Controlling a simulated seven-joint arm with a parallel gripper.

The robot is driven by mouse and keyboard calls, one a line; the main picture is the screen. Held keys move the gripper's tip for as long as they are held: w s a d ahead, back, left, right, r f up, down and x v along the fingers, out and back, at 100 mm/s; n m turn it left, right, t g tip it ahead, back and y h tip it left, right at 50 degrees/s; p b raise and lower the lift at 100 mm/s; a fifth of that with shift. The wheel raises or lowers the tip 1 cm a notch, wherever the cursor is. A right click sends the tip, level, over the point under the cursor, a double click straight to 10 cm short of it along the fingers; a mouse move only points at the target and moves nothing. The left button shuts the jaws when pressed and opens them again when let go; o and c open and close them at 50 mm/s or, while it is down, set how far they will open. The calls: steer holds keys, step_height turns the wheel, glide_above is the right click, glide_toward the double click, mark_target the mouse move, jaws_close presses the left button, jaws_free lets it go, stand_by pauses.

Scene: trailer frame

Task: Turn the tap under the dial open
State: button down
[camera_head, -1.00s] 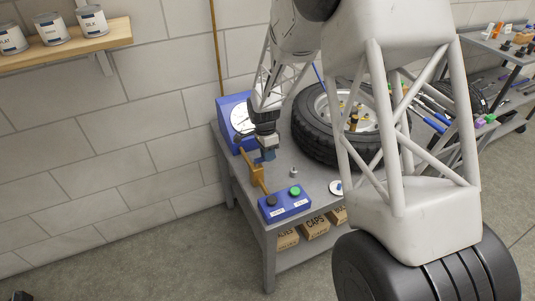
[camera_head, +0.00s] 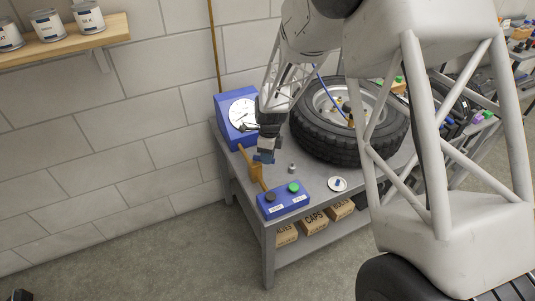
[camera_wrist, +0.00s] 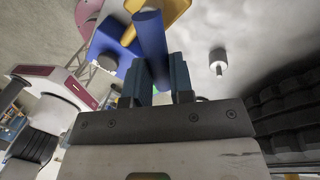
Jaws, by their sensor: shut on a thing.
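The dial (camera_head: 242,112) is a round white face on a blue box at the back left of the bench. The fingers hide part of the handle, and the dial reading is too small to tell.
A blue box (camera_head: 284,207) with a black and a green button stands at the bench's front edge. A tyre (camera_head: 325,150) lies to the right. A small metal part (camera_head: 292,168) and a white dish (camera_head: 338,190) lie between. Cartons (camera_head: 313,222) sit below.

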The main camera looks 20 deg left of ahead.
steer(key=s+m, duration=0.1)
steer(key=m, duration=0.2)
steer(key=s+m+y, duration=0.1)
steer(key=m, duration=0.2)
steer(key=s+a+m, duration=0.1)
steer(key=m, duration=0.2)
steer(key=shift+s+m+t+y, duration=0.3)
steer(key=shift+s+m+y, duration=0.1)
steer(key=shift+a, duration=0.1)
steer(key=c, duration=1)
jaws_free()
steer(key=shift+r, duration=0.15)
step_height(320, 180, up, 7)
steer(key=w+d, duration=0.1)
steer(key=shift+r, duration=0.2)
steer(key=shift+d, duration=0.1)
